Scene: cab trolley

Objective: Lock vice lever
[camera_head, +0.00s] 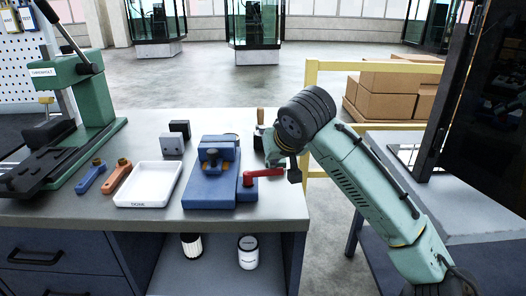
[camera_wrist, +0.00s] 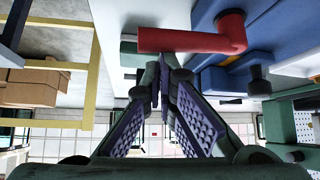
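The blue vice (camera_head: 208,187) stands on the workbench, right of the white tray. Its red lever (camera_head: 264,173) sticks out from the vice's right side, roughly level, pointing right. My gripper (camera_head: 282,164) is at the lever's free end, near the bench's right edge. In the wrist view the red lever (camera_wrist: 190,39) runs across just beyond the fingertips of my gripper (camera_wrist: 163,82). A narrow gap shows between the two textured pads, and nothing is clearly held. I cannot tell whether the fingertips touch the lever. My wrist hides part of the gripper in the head view.
On the workbench (camera_head: 75,209) are a white tray (camera_head: 150,184), orange and blue handled tools (camera_head: 117,176), a grey block (camera_head: 171,144) and a green press (camera_head: 88,100). A yellow rail (camera_head: 312,125) and cardboard boxes (camera_head: 391,103) stand right. Jars sit on the shelf below.

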